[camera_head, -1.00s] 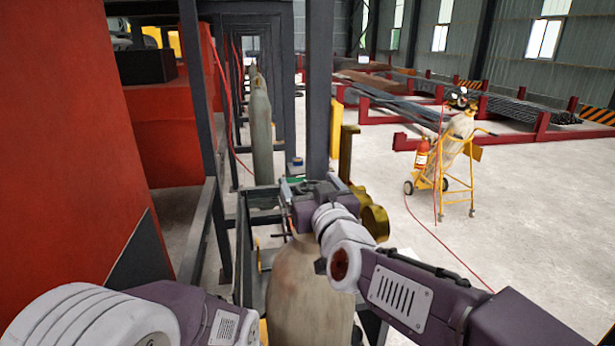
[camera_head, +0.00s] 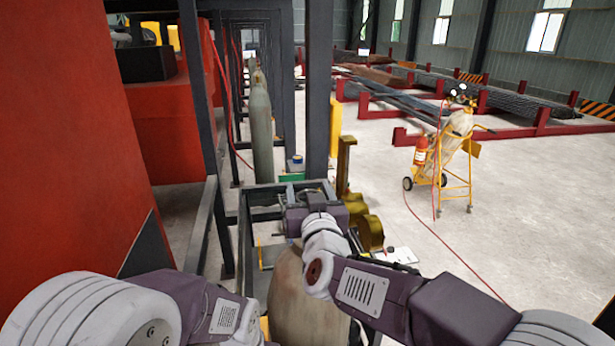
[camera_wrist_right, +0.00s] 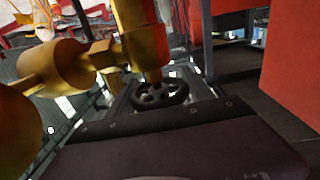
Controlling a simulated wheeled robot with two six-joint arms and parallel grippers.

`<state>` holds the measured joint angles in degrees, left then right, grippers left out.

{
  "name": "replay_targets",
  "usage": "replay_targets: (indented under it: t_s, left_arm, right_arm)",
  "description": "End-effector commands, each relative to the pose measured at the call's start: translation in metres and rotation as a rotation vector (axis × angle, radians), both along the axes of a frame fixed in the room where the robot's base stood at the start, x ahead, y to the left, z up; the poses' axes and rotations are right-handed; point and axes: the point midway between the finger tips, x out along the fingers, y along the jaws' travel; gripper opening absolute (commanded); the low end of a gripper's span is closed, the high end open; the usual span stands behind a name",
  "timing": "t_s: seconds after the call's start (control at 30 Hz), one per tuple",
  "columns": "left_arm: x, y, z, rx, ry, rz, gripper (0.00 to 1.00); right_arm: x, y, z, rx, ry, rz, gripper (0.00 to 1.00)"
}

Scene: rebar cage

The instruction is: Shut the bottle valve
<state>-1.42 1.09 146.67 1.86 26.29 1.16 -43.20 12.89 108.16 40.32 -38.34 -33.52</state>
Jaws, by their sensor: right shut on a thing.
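A worn, beige-grey gas bottle (camera_head: 295,305) stands upright at the bottom middle of the head view. Its top is hidden behind my right gripper (camera_head: 310,205), which sits right over it. In the right wrist view, a dark spoked handwheel (camera_wrist_right: 160,94) shows just beyond the purple edge of the gripper, beside a brass valve body (camera_wrist_right: 112,55). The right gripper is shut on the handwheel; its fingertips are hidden. Brass parts (camera_head: 369,232) also show just right of the gripper in the head view. My left arm enters bottom left; its gripper is not in view.
A dark metal frame (camera_head: 245,235) surrounds the bottle, with a dark post (camera_head: 318,90) behind it. A red panel (camera_head: 70,130) stands close on the left. A yellow trolley (camera_head: 470,180) with another bottle stands on open floor at right.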

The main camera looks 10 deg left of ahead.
Motion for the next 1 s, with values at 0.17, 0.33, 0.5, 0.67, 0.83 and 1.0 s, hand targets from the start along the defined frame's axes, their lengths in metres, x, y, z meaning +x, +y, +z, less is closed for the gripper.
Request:
replay_targets:
  t_s: [0.17, 0.33, 0.5, 0.67, 0.83, 1.0]
  left_arm:
    - [0.000, 0.000, 0.035, 0.000, 0.000, 0.000, 0.82]
    - [0.000, 0.000, 0.036, 0.000, 0.000, 0.000, 0.82]
    - [0.000, 0.000, 0.034, 0.000, 0.000, 0.000, 0.82]
    - [0.000, 0.000, 0.034, 0.000, 0.000, 0.000, 0.82]
    - [0.000, 0.000, 0.034, 0.000, 0.000, 0.000, 0.82]
    - [0.000, 0.000, 0.030, 0.000, 0.000, 0.000, 0.82]
  right_arm:
    - [0.001, -0.002, 0.006, -0.004, 0.002, -0.118, 0.20]
    - [0.001, -0.005, 0.001, -0.004, -0.001, -0.159, 0.20]
    - [0.001, -0.005, 0.000, -0.002, -0.001, -0.159, 0.20]
    - [0.001, -0.005, 0.000, -0.002, -0.001, -0.158, 0.82]
    - [0.001, -0.005, 0.000, -0.003, 0.000, -0.157, 0.82]
    - [-0.005, -0.005, -0.001, -0.001, -0.001, -0.155, 0.82]
